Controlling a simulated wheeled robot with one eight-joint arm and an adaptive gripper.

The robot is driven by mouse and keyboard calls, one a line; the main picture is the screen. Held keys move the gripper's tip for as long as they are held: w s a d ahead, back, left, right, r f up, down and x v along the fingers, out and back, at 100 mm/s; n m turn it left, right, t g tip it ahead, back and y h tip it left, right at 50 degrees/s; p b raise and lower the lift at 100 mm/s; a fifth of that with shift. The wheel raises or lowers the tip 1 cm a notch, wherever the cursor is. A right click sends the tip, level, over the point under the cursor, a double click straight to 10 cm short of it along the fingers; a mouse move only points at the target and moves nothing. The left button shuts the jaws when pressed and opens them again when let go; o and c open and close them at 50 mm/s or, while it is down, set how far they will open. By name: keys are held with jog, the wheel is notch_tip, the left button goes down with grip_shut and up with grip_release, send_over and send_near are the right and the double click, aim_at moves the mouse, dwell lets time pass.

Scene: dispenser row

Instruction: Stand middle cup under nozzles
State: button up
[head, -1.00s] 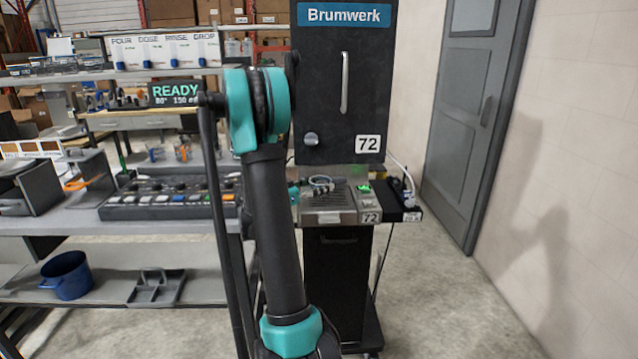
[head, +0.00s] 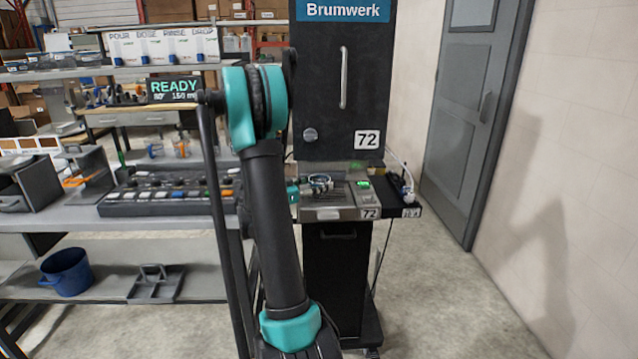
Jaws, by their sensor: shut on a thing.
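The tall black Brumwerk dispenser (head: 342,90) marked 72 stands at centre right. Its metal drip tray (head: 335,213) juts out below the black front. My gripper (head: 308,188) is small and partly hidden behind my own arm, just over the left part of the tray. It is shut on what looks like a clear cup (head: 321,180), of which mainly the rim shows. I cannot tell whether the cup touches the tray. The nozzles are not clearly visible.
A button panel (head: 172,194) lies on the grey shelf to the left, below a READY display (head: 174,89). A blue pot (head: 66,272) and a grey caddy (head: 157,284) stand on the lower shelf. The floor at right, before the grey door (head: 468,110), is clear.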

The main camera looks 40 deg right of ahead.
jog(key=shift+f, duration=0.2)
jog(key=o, duration=1.3)
jog(key=shift+o, duration=0.2)
